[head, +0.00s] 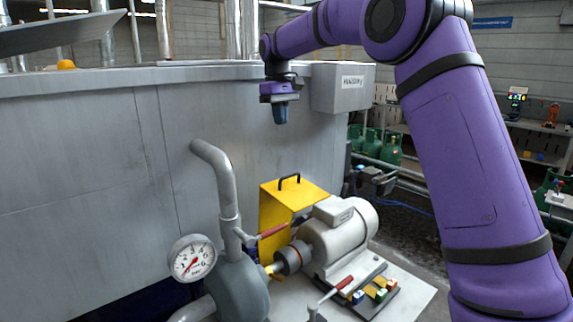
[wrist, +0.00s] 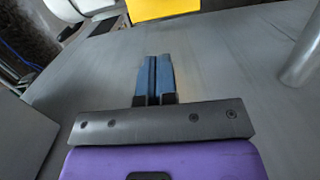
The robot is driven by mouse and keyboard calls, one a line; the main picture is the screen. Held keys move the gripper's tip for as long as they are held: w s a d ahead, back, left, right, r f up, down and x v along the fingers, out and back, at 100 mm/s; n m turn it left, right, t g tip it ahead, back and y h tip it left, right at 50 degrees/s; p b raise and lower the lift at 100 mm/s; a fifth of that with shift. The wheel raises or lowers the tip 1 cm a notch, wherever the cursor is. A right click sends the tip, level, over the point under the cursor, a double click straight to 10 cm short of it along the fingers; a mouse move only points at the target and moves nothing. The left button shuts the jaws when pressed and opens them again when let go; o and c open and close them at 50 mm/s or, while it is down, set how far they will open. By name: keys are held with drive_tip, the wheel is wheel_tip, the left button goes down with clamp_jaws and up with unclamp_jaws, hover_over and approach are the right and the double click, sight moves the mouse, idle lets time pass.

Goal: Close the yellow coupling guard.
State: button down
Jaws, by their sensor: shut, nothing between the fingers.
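The yellow coupling guard (head: 286,205) stands raised behind the pump and motor in the head view, with a black handle (head: 289,179) on its top. The shaft coupling (head: 290,258) between pump and motor is exposed. Part of the yellow guard (wrist: 163,8) also shows at the top edge of the wrist view. My gripper (head: 280,114) hangs in front of the grey tank wall, above the guard and apart from it. In the wrist view its blue fingers (wrist: 154,78) are together with nothing between them.
A grey motor (head: 338,235) stands right of the coupling. The pump (head: 240,285), with a vertical pipe (head: 227,190) and pressure gauge (head: 192,258), is at left. Red-handled levers (head: 273,230) stick out near the guard. A grey box (head: 340,90) juts from the tank wall right of my gripper.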

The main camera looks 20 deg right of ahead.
drive_tip(key=w, duration=0.1)
approach(288, 184)
drive_tip(key=shift+w+a+f, duration=0.15)
drive_tip(key=shift+w+a, duration=0.05)
drive_tip(key=shift+w, duration=0.25)
drive_tip(key=shift+w+a+f, duration=0.15)
drive_tip(key=shift+w+a, duration=0.1)
drive_tip(key=shift+w, duration=0.25)
drive_tip(key=shift+s+d+f, duration=0.25)
drive_tip(key=shift+s+f, duration=0.3)
drive_tip(key=shift+f, duration=0.05)
drive_tip(key=shift+s+d+f, duration=0.2)
drive_tip(key=shift+s+f, duration=0.3)
drive_tip(key=shift+f, duration=0.05)
drive_tip(key=shift+s+d+f, duration=0.15)
drive_tip(key=shift+s+f, duration=0.3)
